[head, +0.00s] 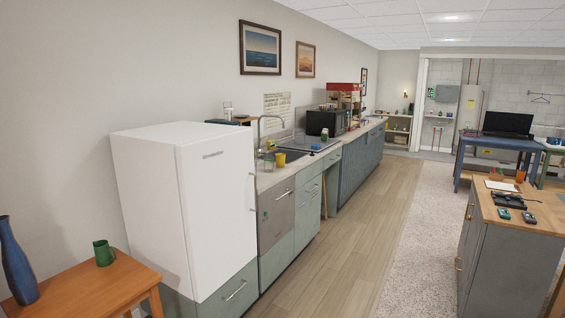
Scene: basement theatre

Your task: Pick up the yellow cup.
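The yellow cup (281,160) stands on the kitchen counter (265,182), close to the sink and tap (261,130), just beyond the white fridge. It looks small and upright at this distance. My gripper does not show in the head view, so its state and its place relative to the cup are hidden.
A white fridge (190,210) stands at the near end of the counter. A wooden table (90,290) with a green mug (104,253) and blue vase (17,262) is at lower left. A wood-topped cabinet (515,225) stands right. The wooden floor (340,235) between is clear.

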